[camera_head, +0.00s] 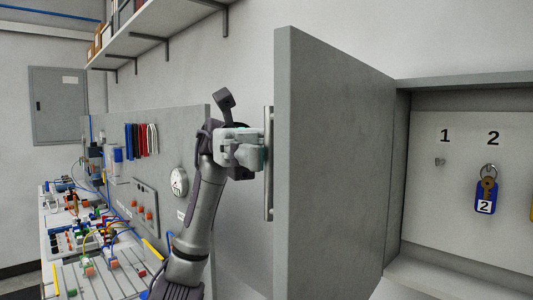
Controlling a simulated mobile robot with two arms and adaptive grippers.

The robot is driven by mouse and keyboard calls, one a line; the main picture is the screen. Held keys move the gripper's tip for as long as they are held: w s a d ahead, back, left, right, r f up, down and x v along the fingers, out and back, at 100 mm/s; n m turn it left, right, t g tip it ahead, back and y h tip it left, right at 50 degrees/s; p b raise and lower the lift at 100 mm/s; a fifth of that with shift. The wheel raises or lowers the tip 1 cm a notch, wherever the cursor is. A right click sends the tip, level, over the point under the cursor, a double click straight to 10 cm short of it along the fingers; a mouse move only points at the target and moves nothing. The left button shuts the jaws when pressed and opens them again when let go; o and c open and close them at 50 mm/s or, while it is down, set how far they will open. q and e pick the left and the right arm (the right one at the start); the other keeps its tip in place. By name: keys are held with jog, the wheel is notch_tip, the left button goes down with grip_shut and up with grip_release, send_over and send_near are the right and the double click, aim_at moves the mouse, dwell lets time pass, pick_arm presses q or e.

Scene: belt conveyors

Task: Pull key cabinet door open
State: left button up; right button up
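The grey key cabinet door (335,165) stands swung wide open, its panel jutting out from the cabinet. A vertical metal bar handle (269,195) is on the left, outer face of the door. My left gripper (262,152) is at the middle of the handle, with its fingers closed on the bar. The fingertips are partly hidden at the bar. The key cabinet (455,82) is open to view on the right, with a blue-tagged key (486,193) on hook 2 and an empty hook 1 (439,162). My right gripper is not in view.
A workbench (100,280) with wiring, coloured plugs and small parts runs along the left. A grey panel (170,140) with hanging leads and a gauge (179,182) stands behind my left arm. A shelf (160,35) is above. A closed wall box (59,105) is at far left.

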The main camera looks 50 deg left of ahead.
pick_arm(q)
jog(key=v, duration=1.2)
dwell(0.4)
